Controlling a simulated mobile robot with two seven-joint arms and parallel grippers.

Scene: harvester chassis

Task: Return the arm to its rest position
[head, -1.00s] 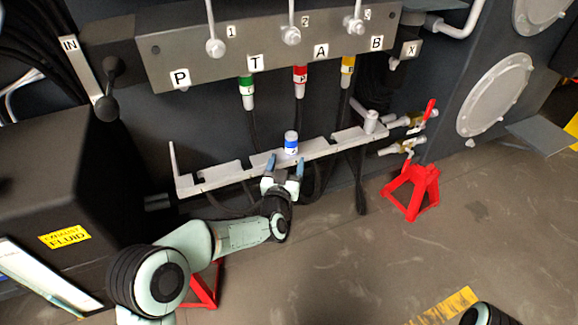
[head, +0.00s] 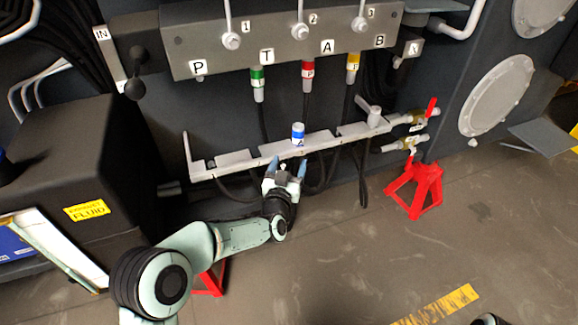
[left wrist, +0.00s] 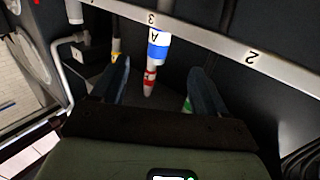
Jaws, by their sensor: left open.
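My left arm comes in from the lower left of the head view. Its gripper (head: 287,170) is open and empty, with its blue fingers pointing up, just below and in front of the grey rail. A blue-and-white fitting marked A (head: 298,134) stands upright on the rail, beyond the fingertips and apart from them. In the left wrist view the open fingers (left wrist: 160,85) show, with the blue-and-white fitting (left wrist: 158,47) beyond and between them. Of my right arm, only a dark piece that may be mine shows at the bottom edge of the head view; its gripper is not visible.
The grey rail (head: 235,158) runs along the chassis. Green (head: 257,82), red (head: 308,74) and yellow (head: 353,67) hose ends hang under the manifold (head: 280,42). A red stand (head: 414,190) is at the right. A dark exhaust fluid box (head: 75,150) is at the left.

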